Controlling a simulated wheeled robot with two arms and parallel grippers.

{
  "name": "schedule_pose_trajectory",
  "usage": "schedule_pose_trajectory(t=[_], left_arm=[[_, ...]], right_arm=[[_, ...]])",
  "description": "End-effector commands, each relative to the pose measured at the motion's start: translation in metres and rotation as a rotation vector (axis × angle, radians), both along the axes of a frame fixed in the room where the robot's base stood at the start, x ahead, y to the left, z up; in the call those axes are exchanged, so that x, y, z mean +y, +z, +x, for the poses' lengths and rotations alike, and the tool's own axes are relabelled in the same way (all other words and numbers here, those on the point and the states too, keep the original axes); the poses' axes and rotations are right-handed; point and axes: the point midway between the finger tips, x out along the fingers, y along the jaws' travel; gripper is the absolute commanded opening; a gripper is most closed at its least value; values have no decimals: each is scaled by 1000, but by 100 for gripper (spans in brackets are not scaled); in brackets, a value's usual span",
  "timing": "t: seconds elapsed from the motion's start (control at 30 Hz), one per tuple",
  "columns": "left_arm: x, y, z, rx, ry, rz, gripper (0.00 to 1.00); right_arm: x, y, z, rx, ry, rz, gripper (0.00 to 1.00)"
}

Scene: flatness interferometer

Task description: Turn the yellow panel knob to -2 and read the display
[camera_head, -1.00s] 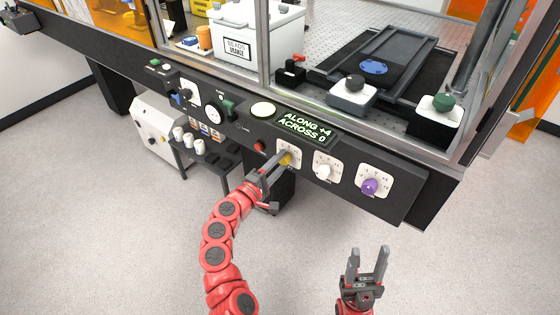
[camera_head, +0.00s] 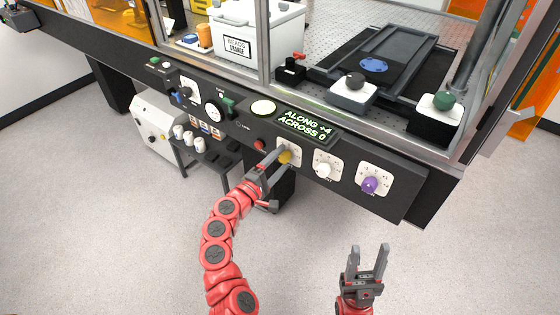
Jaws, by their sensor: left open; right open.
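The yellow panel knob (camera_head: 285,157) sits on a white dial plate on the dark front panel, partly hidden by my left gripper. My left gripper (camera_head: 279,155) is open, its fingertips at the yellow knob; I cannot tell whether they touch it. The dial marks are too small and covered to read. The display (camera_head: 305,123) above shows "ALONG +4" and "ACROSS 0" in green letters. My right gripper (camera_head: 367,252) is open and empty, low over the floor, apart from the panel.
A white knob (camera_head: 324,170) and a purple knob (camera_head: 370,184) sit right of the yellow one. A red button (camera_head: 259,145) is just left of it. A small black table (camera_head: 208,158) with white cups stands below the panel at left. The floor in front is clear.

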Motion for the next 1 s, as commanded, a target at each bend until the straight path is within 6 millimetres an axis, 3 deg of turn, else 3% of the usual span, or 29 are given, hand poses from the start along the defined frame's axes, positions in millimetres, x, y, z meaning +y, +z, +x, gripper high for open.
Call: schedule_pose_trajectory(t=[0.27,0.7,1.0], left_arm=[[23,-1,-28,0,8,-1,74],[85,-5,-115,3,6,-1,74],[101,-4,-139,2,1,0,74]], right_arm=[[0,-1,0,0,0,0,50],[0,-10,0,0,0,0,50],[0,-13,0,0,0,0,50]])
